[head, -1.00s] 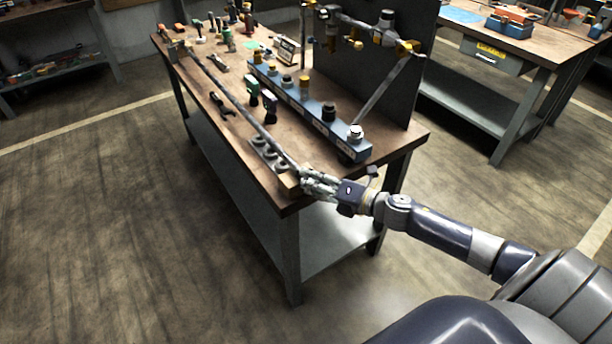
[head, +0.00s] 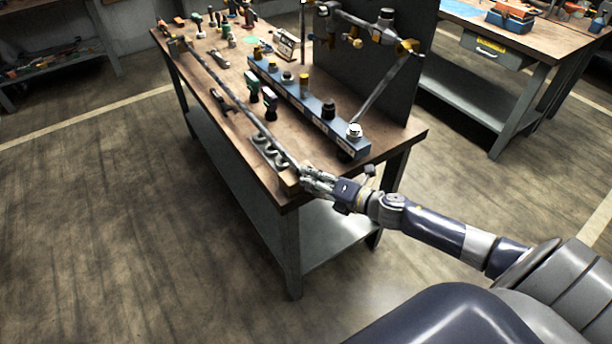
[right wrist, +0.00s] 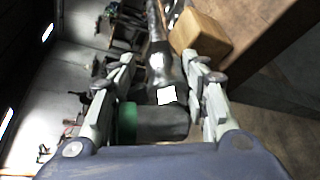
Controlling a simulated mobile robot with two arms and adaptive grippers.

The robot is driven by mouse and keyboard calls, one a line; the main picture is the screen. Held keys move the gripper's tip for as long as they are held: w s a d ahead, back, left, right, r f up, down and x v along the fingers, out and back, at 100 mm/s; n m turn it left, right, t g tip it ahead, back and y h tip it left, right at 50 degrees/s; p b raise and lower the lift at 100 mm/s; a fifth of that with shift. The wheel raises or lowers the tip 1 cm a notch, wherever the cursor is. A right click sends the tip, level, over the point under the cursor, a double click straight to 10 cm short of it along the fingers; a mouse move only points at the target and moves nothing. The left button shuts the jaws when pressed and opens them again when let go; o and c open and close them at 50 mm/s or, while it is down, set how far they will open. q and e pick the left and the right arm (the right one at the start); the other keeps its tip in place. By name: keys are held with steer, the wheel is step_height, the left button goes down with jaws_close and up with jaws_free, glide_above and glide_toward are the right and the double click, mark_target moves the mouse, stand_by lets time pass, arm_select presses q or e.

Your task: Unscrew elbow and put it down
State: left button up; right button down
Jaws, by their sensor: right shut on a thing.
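My right gripper (head: 308,178) is at the near corner of the workbench, at the near end of a long grey pipe (head: 240,107). In the right wrist view, its two fingers (right wrist: 160,110) are shut on a dark grey elbow fitting (right wrist: 163,123) with a green band. The pipe (right wrist: 158,45) runs away from this fitting and appears joined to it; I cannot tell how far the thread is engaged. In the head view the gripper hides the elbow. My left gripper is not in view.
A wooden block (right wrist: 200,35) supports the pipe close beside my right fingers. The workbench (head: 225,150) holds a blue rack (head: 305,105) of fittings, clamps and small tools. A dark upright panel (head: 385,80) with pipework stands behind. Bare wood shows along the front edge.

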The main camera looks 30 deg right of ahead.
mark_target(322, 195)
steer(key=n+h+p, duration=0.1)
steer(key=n+p, duration=0.1)
steer(key=p, duration=0.1)
steer(key=n+h+p, duration=0.1)
steer(key=n+p, duration=0.1)
steer(key=p, duration=0.2)
steer(key=n+h+p, duration=0.2)
steer(key=p, duration=0.2)
steer(key=shift+a+r+g, duration=0.3)
steer(key=shift+a, duration=0.05)
steer(key=shift+f+n+h+p, duration=0.2)
steer(key=shift+n+h+p, duration=0.1)
steer(key=shift+n, duration=0.1)
steer(key=shift+f, duration=0.15)
steer(key=shift+d, duration=0.1)
steer(key=shift+s, duration=0.5)
steer(key=shift+s+d+f+b, duration=0.1)
steer(key=shift+s+b, duration=0.2)
steer(key=shift+s, duration=1.35)
